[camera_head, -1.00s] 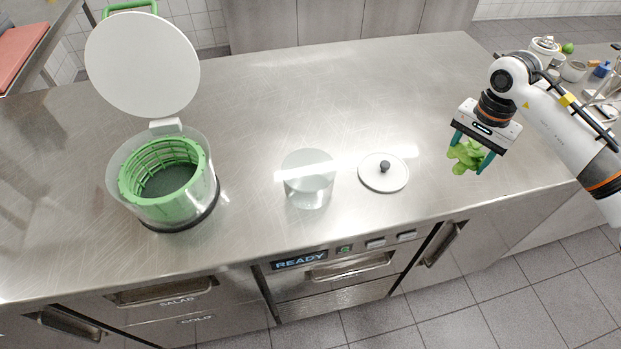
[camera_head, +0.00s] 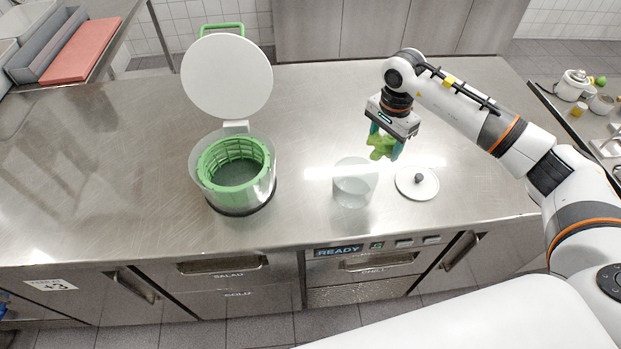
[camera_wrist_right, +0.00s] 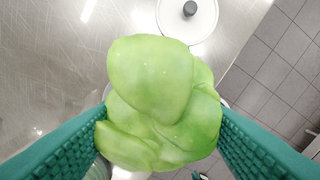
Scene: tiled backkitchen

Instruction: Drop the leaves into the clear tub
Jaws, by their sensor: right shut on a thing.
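The green leaves (camera_head: 381,146) are held between the teal fingers of my right gripper (camera_head: 386,142), above the counter. In the right wrist view the leaves (camera_wrist_right: 160,105) fill the space between the fingers and hide most of what lies below. The clear tub (camera_head: 354,185) stands open on the steel counter, below and slightly left of the held leaves in the head view. Its round lid (camera_head: 417,186) with a dark knob lies on the counter to its right. My left gripper is not in view.
A salad spinner (camera_head: 238,178) with a green basket and raised white lid (camera_head: 227,76) stands left of the tub. The steel counter (camera_head: 310,100) behind is clear. A side counter at far right holds several small items.

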